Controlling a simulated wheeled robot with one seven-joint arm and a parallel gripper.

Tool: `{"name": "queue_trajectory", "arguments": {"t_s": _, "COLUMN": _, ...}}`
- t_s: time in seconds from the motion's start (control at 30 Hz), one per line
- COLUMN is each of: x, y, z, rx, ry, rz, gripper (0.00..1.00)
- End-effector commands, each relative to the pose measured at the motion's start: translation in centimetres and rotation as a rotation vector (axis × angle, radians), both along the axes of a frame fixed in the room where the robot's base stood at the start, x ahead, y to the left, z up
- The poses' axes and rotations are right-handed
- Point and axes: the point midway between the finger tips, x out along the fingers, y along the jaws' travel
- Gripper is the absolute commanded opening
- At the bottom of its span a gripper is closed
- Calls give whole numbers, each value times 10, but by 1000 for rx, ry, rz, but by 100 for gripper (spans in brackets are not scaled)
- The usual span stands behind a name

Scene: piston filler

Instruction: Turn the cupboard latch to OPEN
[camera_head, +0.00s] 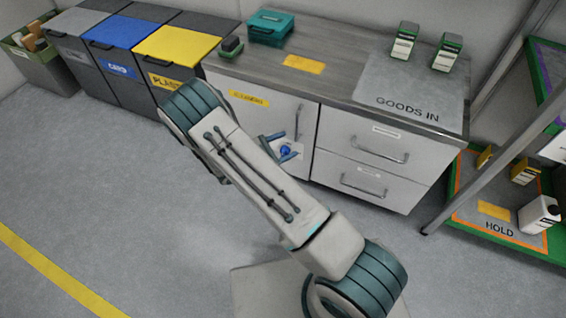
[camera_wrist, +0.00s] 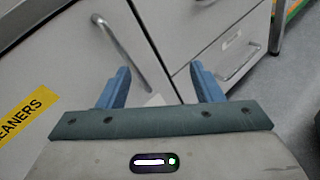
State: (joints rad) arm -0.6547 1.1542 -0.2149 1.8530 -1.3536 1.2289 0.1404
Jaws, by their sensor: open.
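The white cupboard door (camera_head: 250,125) carries a yellow CLEANERS label (camera_head: 249,99) and a vertical bar handle (camera_head: 298,122).
Drawers with bar handles (camera_head: 378,150) stand right of the door. The counter above holds a teal box (camera_head: 270,27), a GOODS IN mat (camera_head: 395,92) and two bottles. Bins (camera_head: 180,55) stand left. A metal post (camera_head: 490,125) and HOLD shelf (camera_head: 478,231) are at right. Floor in front is clear.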

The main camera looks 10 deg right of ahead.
Motion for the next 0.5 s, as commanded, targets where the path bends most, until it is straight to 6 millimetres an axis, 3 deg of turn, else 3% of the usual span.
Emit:
{"name": "queue_trajectory", "arguments": {"t_s": 0.03, "x": 3, "y": 8, "z": -40, "rx": -52, "ry": 25, "rz": 69, "gripper": 60}}
{"name": "queue_trajectory", "arguments": {"t_s": 0.2, "x": 11, "y": 32, "z": -122, "rx": -197, "ry": 83, "rz": 293, "gripper": 60}}
{"name": "queue_trajectory", "arguments": {"t_s": 0.33, "x": 12, "y": 47, "z": -171, "rx": -277, "ry": 116, "rz": 429, "gripper": 60}}
{"name": "queue_trajectory", "arguments": {"t_s": 0.5, "x": 10, "y": 57, "z": -204, "rx": -331, "ry": 140, "rz": 533, "gripper": 60}}
